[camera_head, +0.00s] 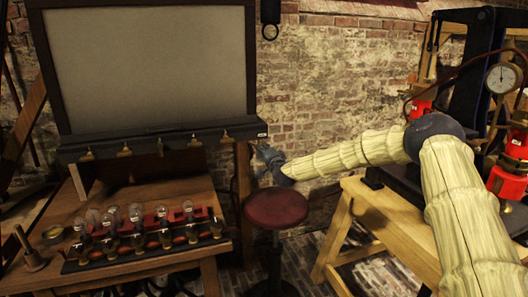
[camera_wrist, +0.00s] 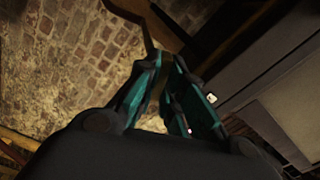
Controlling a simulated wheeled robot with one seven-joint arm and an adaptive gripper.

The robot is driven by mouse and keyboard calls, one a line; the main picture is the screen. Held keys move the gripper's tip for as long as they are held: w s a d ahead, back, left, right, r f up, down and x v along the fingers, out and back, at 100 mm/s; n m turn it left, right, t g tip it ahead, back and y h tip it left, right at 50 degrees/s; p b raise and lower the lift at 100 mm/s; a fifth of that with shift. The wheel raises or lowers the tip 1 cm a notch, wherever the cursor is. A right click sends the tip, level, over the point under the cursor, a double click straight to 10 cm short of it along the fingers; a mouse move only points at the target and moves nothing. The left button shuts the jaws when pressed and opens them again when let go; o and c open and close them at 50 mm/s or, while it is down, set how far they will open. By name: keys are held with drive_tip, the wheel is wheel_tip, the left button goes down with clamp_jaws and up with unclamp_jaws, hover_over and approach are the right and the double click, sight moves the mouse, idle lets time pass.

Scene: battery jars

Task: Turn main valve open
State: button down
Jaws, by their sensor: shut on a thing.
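My gripper (camera_head: 266,158) is at the end of my outstretched pale-sleeved arm, beside the right end of the black rail under the large grey panel. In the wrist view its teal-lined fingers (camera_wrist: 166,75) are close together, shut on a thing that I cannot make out. A brown wooden piece (camera_wrist: 146,28) shows just beyond the fingertips. I cannot pick out the main valve for certain in either view; the fingers may hide it.
The grey panel (camera_head: 150,65) stands over a wooden desk (camera_head: 150,262) with several glass jars or bulbs in a rack. A red stool (camera_head: 276,208) stands below my forearm. A wooden table (camera_head: 385,215), red cylinders and a pressure gauge (camera_head: 502,77) are at right.

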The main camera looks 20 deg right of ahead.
drive_tip(key=shift+f+n+b, duration=0.1)
drive_tip(key=shift+n+b, duration=2.85)
drive_tip(key=shift+n, duration=3.65)
drive_tip(key=c, duration=1.5)
unclamp_jaws()
drive_tip(key=shift+c, duration=0.2)
drive_tip(key=s, duration=1.2)
drive_tip(key=shift+d, duration=0.2)
